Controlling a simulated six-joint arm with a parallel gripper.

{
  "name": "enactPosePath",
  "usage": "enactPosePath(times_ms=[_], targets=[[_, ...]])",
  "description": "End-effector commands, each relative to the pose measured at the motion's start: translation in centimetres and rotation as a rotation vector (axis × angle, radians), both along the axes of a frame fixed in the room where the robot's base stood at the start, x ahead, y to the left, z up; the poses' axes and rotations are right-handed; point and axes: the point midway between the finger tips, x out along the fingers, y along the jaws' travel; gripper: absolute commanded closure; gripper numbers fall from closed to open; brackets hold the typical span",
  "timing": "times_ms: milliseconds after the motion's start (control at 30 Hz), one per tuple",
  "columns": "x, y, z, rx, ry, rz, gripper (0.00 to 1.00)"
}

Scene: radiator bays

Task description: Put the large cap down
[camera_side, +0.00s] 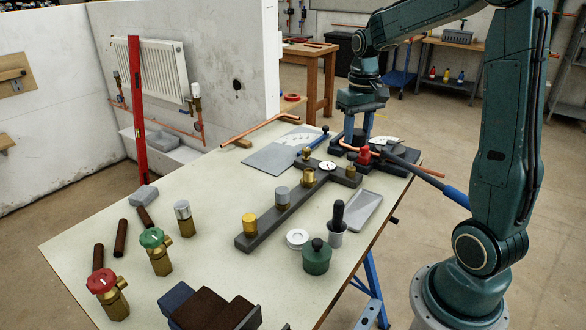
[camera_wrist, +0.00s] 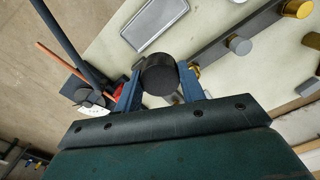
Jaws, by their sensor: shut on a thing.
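My gripper (camera_wrist: 160,82) is shut on a dark, round cap (camera_wrist: 158,73), which I take to be the large cap. Its flat round face shows between the two blue fingers in the wrist view. In the side view my gripper (camera_side: 358,135) points down over the far right part of the table (camera_side: 215,215).
A red knob (camera_side: 363,155) and dark blocks crowd the area under my gripper. A grey bar (camera_side: 285,212) carries several brass and grey fittings. A shallow grey tray (camera_side: 362,208) lies at the right edge. A green canister (camera_side: 317,257) stands nearer. The table's left middle is fairly clear.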

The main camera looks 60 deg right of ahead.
Motion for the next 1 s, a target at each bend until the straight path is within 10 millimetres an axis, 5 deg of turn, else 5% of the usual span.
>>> enactPosePath(times_ms=[200,567,767,1000], targets=[[-2.8,0.4,1.3,0.000,-0.001,-0.001,0.90],[-3.6,0.5,1.4,0.000,0.001,0.000,0.90],[-3.6,0.5,-0.1,0.002,0.004,0.000,0.90],[-3.6,0.6,-4.3,0.004,0.005,0.000,0.90]])
